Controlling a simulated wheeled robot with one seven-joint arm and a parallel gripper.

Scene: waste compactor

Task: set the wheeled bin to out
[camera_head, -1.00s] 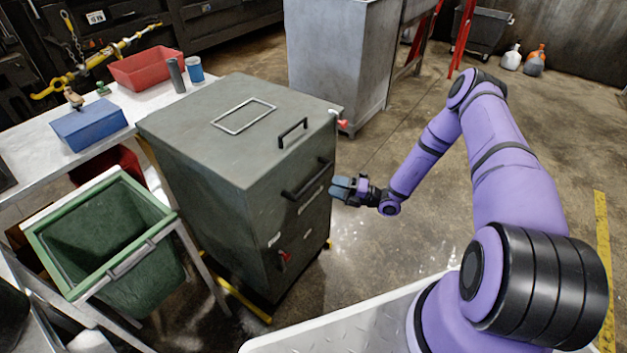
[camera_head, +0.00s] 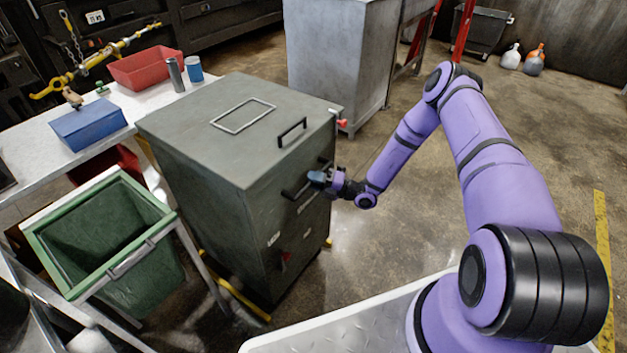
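The grey-green compactor cabinet (camera_head: 215,150) stands upright in the middle of the view. No wheeled bin shows in the cabinet, whose front looks closed. A green bin (camera_head: 150,262) sits in a metal frame to the left; I see no wheels on it.
A metal table (camera_head: 150,105) with a blue box (camera_head: 88,124), a red tray (camera_head: 146,68) and cans is at the left. A grey cabinet (camera_head: 335,60) stands behind. A dark cart (camera_head: 482,32) is by the back wall. The floor at the right is open.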

